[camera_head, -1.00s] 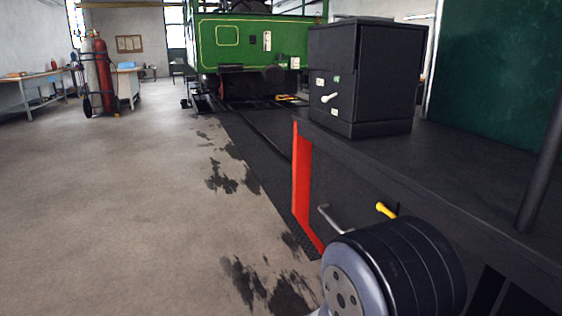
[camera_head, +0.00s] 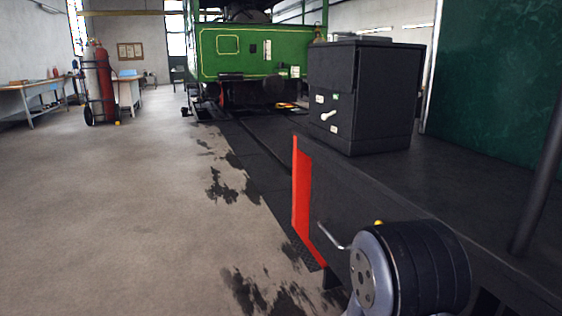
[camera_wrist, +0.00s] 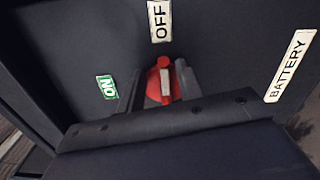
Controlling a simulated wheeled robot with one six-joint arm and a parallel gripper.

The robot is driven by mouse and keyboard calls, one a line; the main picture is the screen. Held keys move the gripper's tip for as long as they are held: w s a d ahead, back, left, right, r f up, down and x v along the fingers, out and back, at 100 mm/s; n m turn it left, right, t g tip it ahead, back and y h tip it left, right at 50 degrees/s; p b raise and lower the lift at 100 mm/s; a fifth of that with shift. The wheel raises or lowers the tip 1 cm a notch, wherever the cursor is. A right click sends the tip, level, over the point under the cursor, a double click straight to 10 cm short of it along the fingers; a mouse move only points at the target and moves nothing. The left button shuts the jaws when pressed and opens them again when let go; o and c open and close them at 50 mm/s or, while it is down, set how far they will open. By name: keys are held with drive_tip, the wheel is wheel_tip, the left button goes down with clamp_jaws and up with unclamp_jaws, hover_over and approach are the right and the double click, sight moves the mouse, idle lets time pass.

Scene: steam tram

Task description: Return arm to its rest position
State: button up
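My gripper (camera_wrist: 160,92) shows in the wrist view with its two dark fingers apart. A red switch knob (camera_wrist: 153,84) with a pale stripe shows between them. I cannot tell whether the fingers touch it. Around the knob on a dark panel are a green ON label (camera_wrist: 107,88), a white OFF label (camera_wrist: 159,20) and a white BATTERY label (camera_wrist: 290,66). In the head view a round joint of my arm (camera_head: 415,268) fills the lower right; my gripper is out of sight there.
A black box (camera_head: 365,98) with a white handle stands on a dark vehicle deck (camera_head: 455,180) with a red edge panel (camera_head: 302,198). A metal bar handle (camera_head: 330,236) is close beside my arm. A green locomotive (camera_head: 240,50) stands behind.

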drive_tip(key=shift+w+r+n+p, duration=0.1)
drive_tip(key=shift+r+n+p, duration=0.2)
drive_tip(key=shift+n+p, duration=0.7)
drive_tip(key=shift+f+p, duration=0.1)
drive_tip(key=shift+p, duration=0.25)
